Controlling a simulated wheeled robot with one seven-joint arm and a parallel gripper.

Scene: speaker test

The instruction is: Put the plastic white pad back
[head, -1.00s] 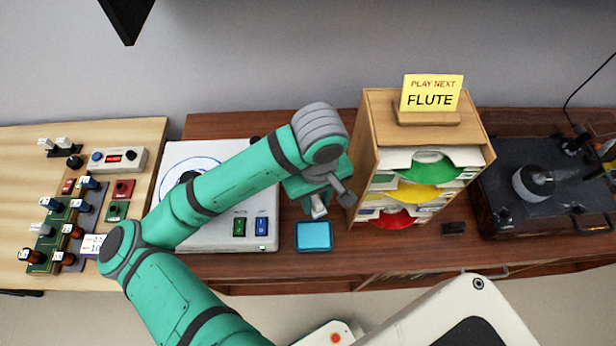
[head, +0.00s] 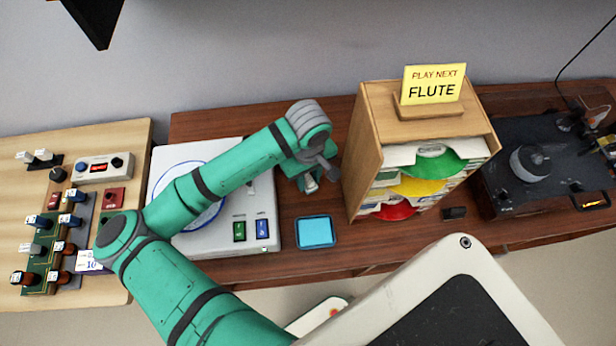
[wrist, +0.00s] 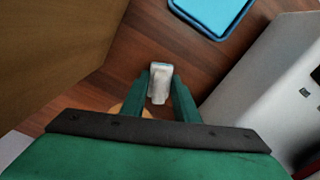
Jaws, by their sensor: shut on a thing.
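The small white pad (wrist: 159,82) is between the two fingers of my gripper (wrist: 160,92) in the wrist view, and the fingers are shut on it. In the head view my gripper (head: 310,184) is above the brown table, between the record player and the wooden record rack. The pad shows there only as a small pale piece at the fingertips. A blue pad with a dark rim (head: 316,232) lies on the table in front of my gripper. It also shows at the top of the wrist view (wrist: 212,12).
The wooden rack (head: 362,150) with coloured records stands close on the right, bearing a yellow "FLUTE" sign (head: 433,84). The white record player (head: 262,222) is on the left, partly hidden by my arm. A tan rounded thing (wrist: 118,108) is partly hidden below my gripper.

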